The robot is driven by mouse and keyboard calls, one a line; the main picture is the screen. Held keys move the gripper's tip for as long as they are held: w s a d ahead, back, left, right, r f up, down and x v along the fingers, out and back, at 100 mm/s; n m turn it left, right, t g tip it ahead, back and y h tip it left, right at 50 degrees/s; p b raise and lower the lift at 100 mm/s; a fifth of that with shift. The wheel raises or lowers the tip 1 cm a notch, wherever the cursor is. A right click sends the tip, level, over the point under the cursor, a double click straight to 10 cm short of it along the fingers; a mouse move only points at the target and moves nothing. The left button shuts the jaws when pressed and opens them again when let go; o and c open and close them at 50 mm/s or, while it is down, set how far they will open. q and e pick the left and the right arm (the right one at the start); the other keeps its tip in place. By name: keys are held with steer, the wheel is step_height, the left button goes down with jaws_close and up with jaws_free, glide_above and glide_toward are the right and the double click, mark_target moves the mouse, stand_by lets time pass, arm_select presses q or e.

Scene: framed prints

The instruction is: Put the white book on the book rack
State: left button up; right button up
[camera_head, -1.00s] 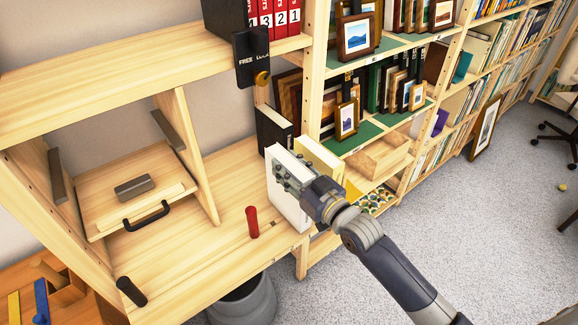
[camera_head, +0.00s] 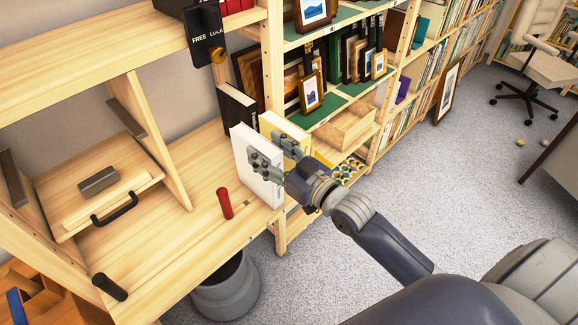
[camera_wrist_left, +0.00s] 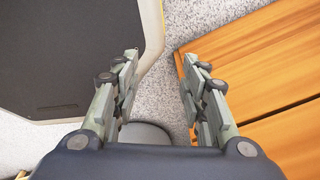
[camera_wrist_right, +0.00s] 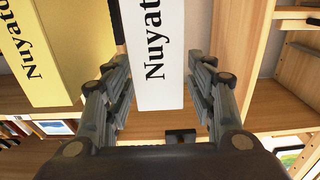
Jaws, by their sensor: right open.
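The white book (camera_head: 243,168) stands upright at the right end of the wooden shelf, beside a yellow book (camera_head: 270,124). My right gripper (camera_head: 274,155) is open around the white book, with one finger on its left face and the other between it and the yellow book. In the right wrist view the white book (camera_wrist_right: 157,62), lettered in black, lies between the open fingers (camera_wrist_right: 158,78), with gaps on both sides. My left gripper (camera_wrist_left: 160,62) is open and empty above the floor. I cannot tell which piece is the book rack.
A black book (camera_head: 238,112) stands behind the white one. A bookcase with green shelves and framed prints (camera_head: 311,92) is to the right. A grey bin (camera_head: 226,290) stands below. The carpet at right is largely clear.

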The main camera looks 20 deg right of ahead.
steer(key=v, duration=0.7)
steer(key=shift+s+r+b, duration=0.1)
steer(key=shift+s+b, duration=0.05)
steer(key=shift+b, duration=0.25)
steer(key=s+d+f+m+g+h, duration=0.1)
steer(key=s+d+f+g+h, duration=0.15)
steer(key=f, duration=0.95)
steer(key=s+d+f+m+g+h, duration=0.1)
steer(key=d+f+g, duration=0.15)
steer(key=f, duration=0.95)
steer(key=s+d+f+m+g+h, duration=0.1)
steer(key=s+d+f+h, duration=0.15)
steer(key=f, duration=0.95)
steer(key=s+f+g, duration=0.3)
steer(key=s+f, duration=0.4)
steer(key=f, duration=0.4)
steer(key=s+a+f+g, duration=0.1)
steer(key=s+f+g, duration=0.1)
steer(key=s+f, duration=0.3)
steer(key=s+a+f+n+g, duration=0.1)
steer(key=s+f, duration=0.3)
steer(key=s, duration=0.8)
steer(key=s+a+f+g, duration=0.3)
steer(key=s+f+g, duration=0.1)
steer(key=s, duration=0.5)
steer(key=shift+s+f+n, duration=0.3)
steer(key=shift+f, duration=0.55)
steer(key=shift+a, duration=0.1)
